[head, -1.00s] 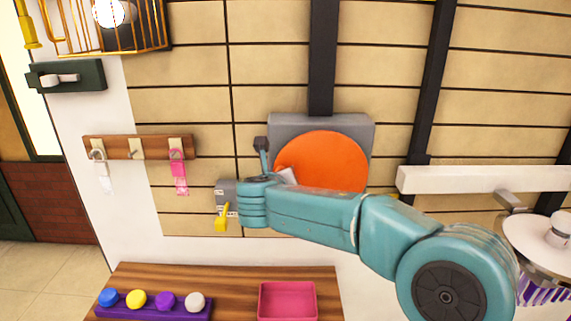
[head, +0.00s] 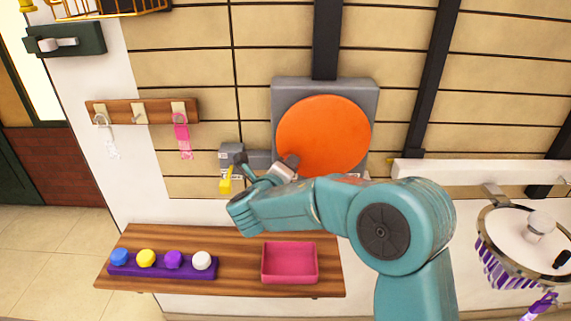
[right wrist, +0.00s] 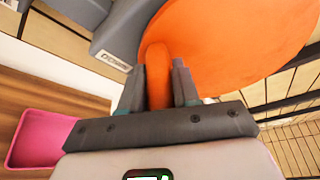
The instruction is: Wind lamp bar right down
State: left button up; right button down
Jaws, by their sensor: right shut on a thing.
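The large orange wheel (head: 323,135) is mounted on a grey plate (head: 369,93) on the wall. My right gripper (head: 290,163) is at the wheel's lower left edge. In the right wrist view its two fingers (right wrist: 158,90) are closed around an orange handle (right wrist: 157,62) in front of the orange wheel face (right wrist: 215,50). In the head view the handle is hidden by my gripper. A yellow lever (head: 226,180) hangs from a grey labelled box (head: 229,153) left of the wheel. I cannot pick out the lamp bar. My left gripper is not in view.
A wooden shelf (head: 235,240) below holds a pink tray (head: 289,263) and a purple strip (head: 135,268) with several coloured knobs. A hook rack (head: 155,110) is at the left. A dark vertical strip (head: 327,40) rises above the wheel.

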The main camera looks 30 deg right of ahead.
jog(key=shift+s+d+f, duration=0.1)
jog(key=shift+f, duration=0.3)
jog(key=c, duration=0.9)
grip_release()
jog(key=shift+d, duration=0.1)
jog(key=shift+s+a+r, duration=0.15)
jog(key=shift+s+a, duration=0.05)
jog(key=shift+a, duration=0.3)
jog(key=b+v, duration=0.3)
jog(key=v, duration=1.2)
jog(key=shift+s+a, duration=0.1)
